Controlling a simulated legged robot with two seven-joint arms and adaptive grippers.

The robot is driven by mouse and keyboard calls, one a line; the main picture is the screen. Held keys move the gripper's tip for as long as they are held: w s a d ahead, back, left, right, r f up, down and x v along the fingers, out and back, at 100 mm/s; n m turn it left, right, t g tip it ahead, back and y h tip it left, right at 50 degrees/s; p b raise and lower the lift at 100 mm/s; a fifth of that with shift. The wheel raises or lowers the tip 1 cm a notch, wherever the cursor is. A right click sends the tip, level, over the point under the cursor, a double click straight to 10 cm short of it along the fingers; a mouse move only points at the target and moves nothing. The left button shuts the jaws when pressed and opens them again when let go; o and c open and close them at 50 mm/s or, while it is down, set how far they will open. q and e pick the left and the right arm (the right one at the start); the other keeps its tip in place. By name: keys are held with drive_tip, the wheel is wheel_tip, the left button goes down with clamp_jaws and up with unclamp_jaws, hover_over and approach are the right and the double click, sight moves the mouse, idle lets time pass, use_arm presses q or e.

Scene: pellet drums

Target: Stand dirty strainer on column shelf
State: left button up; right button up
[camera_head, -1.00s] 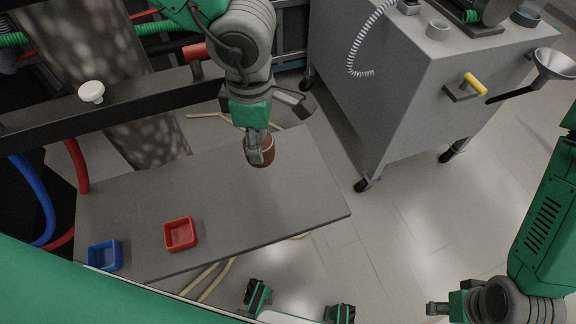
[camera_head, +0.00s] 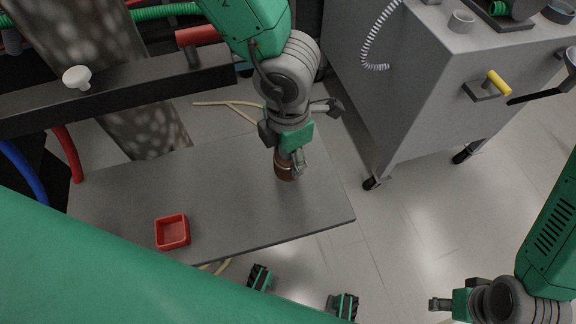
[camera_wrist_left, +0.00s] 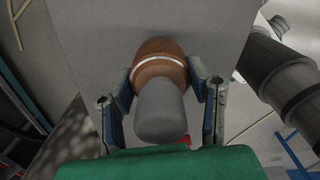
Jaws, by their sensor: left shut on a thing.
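The dirty strainer (camera_wrist_left: 160,95) is a brown rounded piece with a pale band and a grey cylindrical end. In the wrist view it sits between the two fingers of my left gripper (camera_wrist_left: 163,74), which is shut on it. In the head view only a small brown part of the strainer (camera_head: 285,172) shows below my left gripper (camera_head: 291,160), over the right part of the grey shelf (camera_head: 225,205). I cannot tell whether it touches the shelf. My right gripper (camera_head: 440,304) is at the lower right, away from the shelf, its fingers too small to judge.
A red tray (camera_head: 173,232) stands on the shelf's front left. A dark rail with a white knob (camera_head: 77,77) and a mottled column (camera_head: 120,80) are behind the shelf. A grey wheeled cabinet (camera_head: 420,90) stands to the right. The shelf's middle is clear.

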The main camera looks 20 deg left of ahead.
sight(289, 167)
use_arm(q)
drive_tip(key=shift+d+f, duration=0.2)
drive_tip(key=shift+f, duration=0.25)
wheel_tip(289, 167, down, 2)
drive_tip(key=shift+d+f+b, duration=0.1)
drive_tip(key=shift+f+b, duration=0.1)
drive_tip(key=shift+b, duration=0.35)
drive_tip(key=shift+f, duration=0.2)
drive_tip(key=shift+a, duration=0.4)
drive_tip(key=o, duration=1.1)
drive_tip(key=shift+o, duration=0.7)
drive_tip(key=shift+d, duration=0.2)
